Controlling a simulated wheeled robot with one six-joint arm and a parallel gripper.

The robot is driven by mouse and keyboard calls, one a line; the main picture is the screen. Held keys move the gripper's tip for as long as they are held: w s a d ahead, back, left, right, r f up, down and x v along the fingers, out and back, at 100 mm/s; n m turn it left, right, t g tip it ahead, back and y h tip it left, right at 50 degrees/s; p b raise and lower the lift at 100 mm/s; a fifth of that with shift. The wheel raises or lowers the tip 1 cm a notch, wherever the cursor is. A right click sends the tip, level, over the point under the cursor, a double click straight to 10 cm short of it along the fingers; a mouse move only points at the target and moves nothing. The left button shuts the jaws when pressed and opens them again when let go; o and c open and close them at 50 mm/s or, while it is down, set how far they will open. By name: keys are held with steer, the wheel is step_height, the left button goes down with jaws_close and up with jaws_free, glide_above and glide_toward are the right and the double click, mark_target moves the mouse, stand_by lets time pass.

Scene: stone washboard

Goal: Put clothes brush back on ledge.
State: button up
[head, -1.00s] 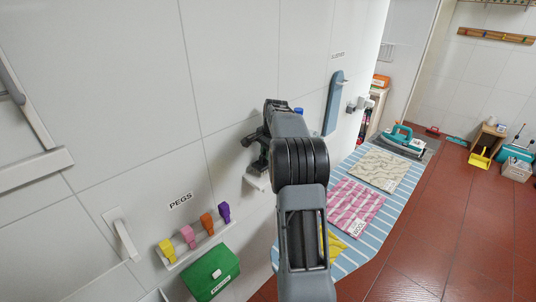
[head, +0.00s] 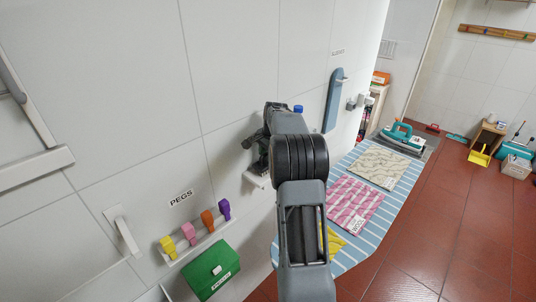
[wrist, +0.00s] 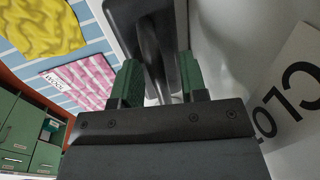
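My gripper (head: 256,156) is near the white wall, over a small white ledge (head: 258,181), partly behind my arm. In the wrist view its two green fingers (wrist: 159,68) stand a short gap apart. A dark, glossy long thing, which I take for the clothes brush (wrist: 148,32), fills that gap and runs up out of the picture. The fingers look shut on it. Whether it touches the ledge is hidden. A wall label (wrist: 293,92) reading "CLO" is close on the right.
A blue-striped board (head: 352,257) with folded cloths (head: 355,204) lies to the right. A blue sleeve board (head: 333,100) hangs beyond. Red floor (head: 430,230) is open at right.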

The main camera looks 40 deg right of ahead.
step_height(320, 180, up, 12)
steer(key=s+b, duration=0.1)
steer(key=s, duration=0.1)
steer(key=s+a+r+n, duration=0.2)
steer(key=s+a+n, duration=0.1)
steer(key=a, duration=0.5)
steer(key=s+a+f+n+t, duration=0.25)
steer(key=s+a+n, duration=0.55)
steer(key=s+a, duration=0.45)
steer(key=s+a+f+n, duration=0.5)
steer(key=s+a+f, duration=0.1)
steer(key=s+f, duration=0.1)
steer(key=shift+s, duration=0.45)
steer(key=shift+a+f, duration=0.1)
steer(key=shift+f, duration=0.05)
